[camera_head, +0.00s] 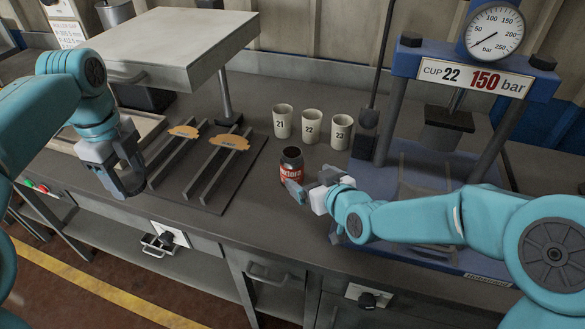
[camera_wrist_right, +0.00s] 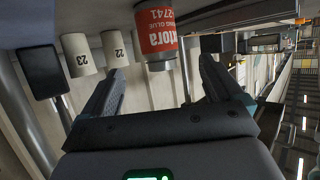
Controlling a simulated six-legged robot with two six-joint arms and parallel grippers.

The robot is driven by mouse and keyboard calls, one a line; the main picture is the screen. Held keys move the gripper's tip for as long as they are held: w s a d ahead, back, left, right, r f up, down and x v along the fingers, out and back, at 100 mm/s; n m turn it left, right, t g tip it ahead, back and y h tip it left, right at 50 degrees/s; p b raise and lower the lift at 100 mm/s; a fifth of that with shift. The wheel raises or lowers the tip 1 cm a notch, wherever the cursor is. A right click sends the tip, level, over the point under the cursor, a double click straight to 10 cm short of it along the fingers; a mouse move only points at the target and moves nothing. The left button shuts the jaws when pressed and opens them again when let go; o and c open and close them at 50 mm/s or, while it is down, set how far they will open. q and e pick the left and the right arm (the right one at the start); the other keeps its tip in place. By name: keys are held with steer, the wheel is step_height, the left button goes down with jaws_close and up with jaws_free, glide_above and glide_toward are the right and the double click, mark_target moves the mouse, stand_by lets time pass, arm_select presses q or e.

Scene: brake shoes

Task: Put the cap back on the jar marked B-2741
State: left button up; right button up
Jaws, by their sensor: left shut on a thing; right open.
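The jar (camera_head: 291,164) stands upright on the bench, with a red label and a dark top with no cap on it. In the right wrist view the jar (camera_wrist_right: 157,32) appears upside down, and its label shows 2741. My right gripper (camera_head: 306,184) is open beside the jar. In its wrist view the open fingers (camera_wrist_right: 160,75) point towards the jar, which is not gripped. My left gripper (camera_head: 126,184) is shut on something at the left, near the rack. What it holds is hidden or too dark to make out. I see no cap elsewhere.
Cups marked 21 (camera_head: 283,122), 22 (camera_head: 312,127) and 23 (camera_head: 341,132) stand behind the jar. A rack (camera_head: 203,170) with brake shoes lies to the left. A blue press (camera_head: 465,75) stands to the right. Bench between rack and jar is clear.

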mark_target(296, 169)
arm_select(q)
steer(key=shift+w+a+r+p, duration=0.15)
steer(key=shift+r+p, duration=0.3)
steer(key=shift+r, duration=0.05)
arm_select(e)
steer(key=x, duration=0.5)
arm_select(q)
steer(key=shift+r, duration=0.1)
arm_select(e)
steer(key=shift+w+a+f, duration=0.15)
steer(key=shift+w+f, duration=0.1)
steer(key=shift+w, duration=0.1)
arm_select(q)
steer(key=shift+r+p, duration=0.75)
steer(key=shift+p, duration=0.1)
arm_select(e)
steer(key=x, duration=0.5)
steer(key=shift+w, duration=0.2)
steer(key=shift+s, duration=0.1)
